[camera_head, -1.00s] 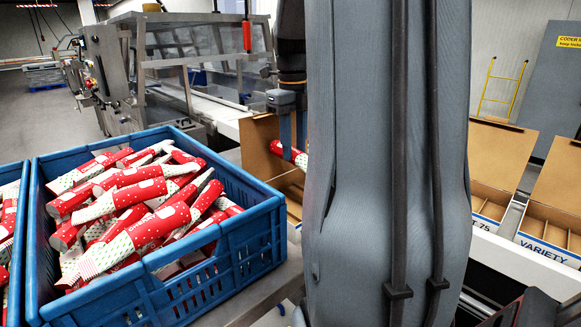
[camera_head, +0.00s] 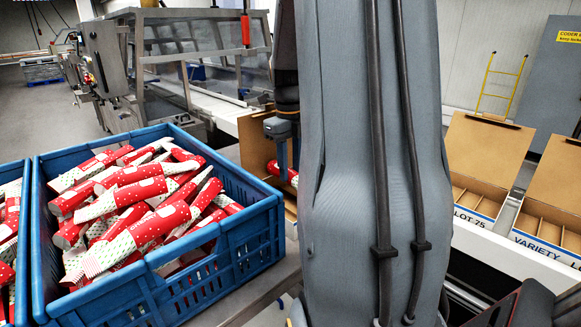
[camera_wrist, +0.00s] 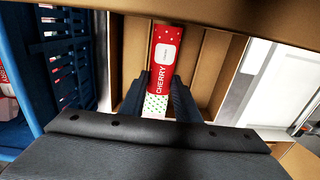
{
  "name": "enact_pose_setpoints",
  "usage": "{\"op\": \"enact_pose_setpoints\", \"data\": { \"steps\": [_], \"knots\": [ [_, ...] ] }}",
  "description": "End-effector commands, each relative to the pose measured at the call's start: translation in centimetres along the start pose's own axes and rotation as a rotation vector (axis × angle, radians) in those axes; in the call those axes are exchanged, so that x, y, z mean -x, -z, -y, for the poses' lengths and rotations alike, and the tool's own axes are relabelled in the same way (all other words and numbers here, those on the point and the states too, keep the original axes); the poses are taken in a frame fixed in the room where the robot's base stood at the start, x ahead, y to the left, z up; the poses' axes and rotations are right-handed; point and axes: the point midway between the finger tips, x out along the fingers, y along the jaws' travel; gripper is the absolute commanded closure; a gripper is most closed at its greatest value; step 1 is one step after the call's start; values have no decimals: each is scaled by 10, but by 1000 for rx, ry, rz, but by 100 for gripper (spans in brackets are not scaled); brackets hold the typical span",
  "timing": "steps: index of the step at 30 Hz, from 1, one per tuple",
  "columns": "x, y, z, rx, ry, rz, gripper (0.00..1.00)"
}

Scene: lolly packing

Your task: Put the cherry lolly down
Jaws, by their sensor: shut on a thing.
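In the head view my gripper (camera_head: 283,158) is at the box (camera_head: 253,140), with the lolly's red end (camera_head: 284,172) just showing. My arm hides most of that box.
A blue crate (camera_head: 225,240) full of red and green-dotted lollies stands at the left, with part of another crate beside it. A glazed machine (camera_head: 215,60) is behind.

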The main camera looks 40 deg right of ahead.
Motion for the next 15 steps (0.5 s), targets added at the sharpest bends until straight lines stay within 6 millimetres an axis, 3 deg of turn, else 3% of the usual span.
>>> {"op": "enact_pose_setpoints", "data": {
  "steps": [14,15],
  "knots": [
    [-11,0,0,0,0,-1,94],
    [-11,0,0,0,-1,-1,66]
  ]
}}
